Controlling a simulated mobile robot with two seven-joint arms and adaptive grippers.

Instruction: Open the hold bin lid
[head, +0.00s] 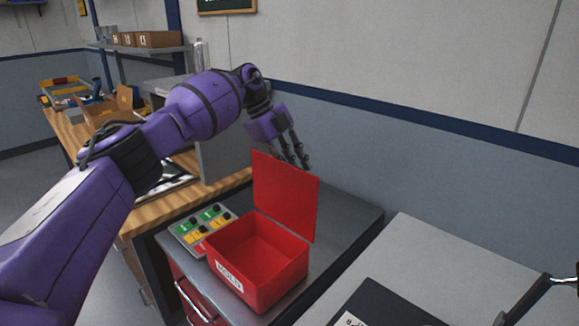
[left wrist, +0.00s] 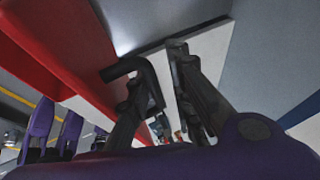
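The red hold bin (head: 262,283) stands on the dark top of a cabinet, with a white "HOLD" label on its front. Its red lid (head: 286,195) stands up from the bin's back edge, and the empty inside shows. My left gripper (head: 298,155) is behind the lid, near its upper edge. In the left wrist view, my dark fingers (left wrist: 168,75) are apart with nothing seen between them. A red surface (left wrist: 75,45), probably the lid, runs beside them. Whether a finger touches the lid is not clear.
A panel of green, yellow and red buttons (head: 204,228) lies left of the bin. A grey bench (head: 415,262) with a dark flat item (head: 385,308) is at right. A thin dark part (head: 540,292) at the right edge is unclear. The wall is close behind.

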